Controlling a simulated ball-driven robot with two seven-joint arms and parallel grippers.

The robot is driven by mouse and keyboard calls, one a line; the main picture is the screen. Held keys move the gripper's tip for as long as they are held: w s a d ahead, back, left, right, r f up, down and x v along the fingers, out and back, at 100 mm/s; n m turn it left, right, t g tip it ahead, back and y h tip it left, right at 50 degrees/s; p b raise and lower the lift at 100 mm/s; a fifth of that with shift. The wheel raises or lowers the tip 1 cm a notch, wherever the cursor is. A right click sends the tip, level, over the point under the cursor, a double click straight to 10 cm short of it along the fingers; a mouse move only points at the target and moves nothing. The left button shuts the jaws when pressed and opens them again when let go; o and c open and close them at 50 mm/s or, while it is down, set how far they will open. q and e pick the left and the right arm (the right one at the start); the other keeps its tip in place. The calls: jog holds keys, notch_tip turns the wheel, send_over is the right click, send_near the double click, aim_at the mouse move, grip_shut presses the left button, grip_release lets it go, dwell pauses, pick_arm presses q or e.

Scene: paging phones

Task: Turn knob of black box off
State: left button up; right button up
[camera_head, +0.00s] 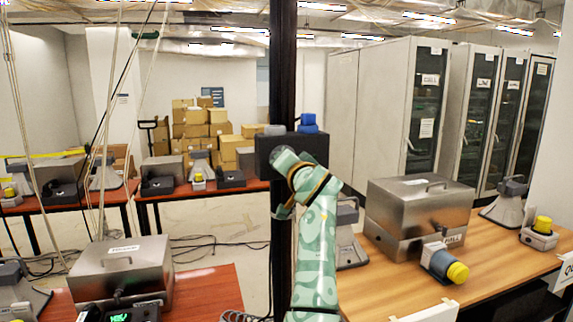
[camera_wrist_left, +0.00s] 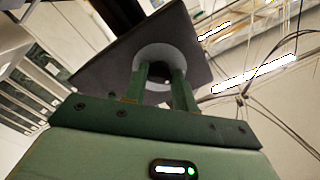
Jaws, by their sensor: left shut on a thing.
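A black box (camera_head: 316,146) is mounted on a dark vertical post in the middle of the head view. In the left wrist view the box (camera_wrist_left: 105,72) shows as a dark tilted face with a round grey knob (camera_wrist_left: 160,51) on it. My left gripper (camera_wrist_left: 162,76) is shut on this knob, one green finger on each side. In the head view my green patterned arm rises from the bottom centre to the box and covers part of its front. The gripped knob is hidden there. My right gripper is not in view.
A blue knob-like part (camera_head: 308,121) and a small grey one (camera_head: 275,130) stand on top of the box. Metal cases, desk phones and a yellow-capped device (camera_head: 445,264) sit on the wooden table (camera_head: 500,262) at right. Cables hang at left.

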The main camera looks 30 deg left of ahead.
pick_arm(q)
jog(key=o, duration=1)
jog(key=b+v, duration=0.2)
jog(key=v, duration=1)
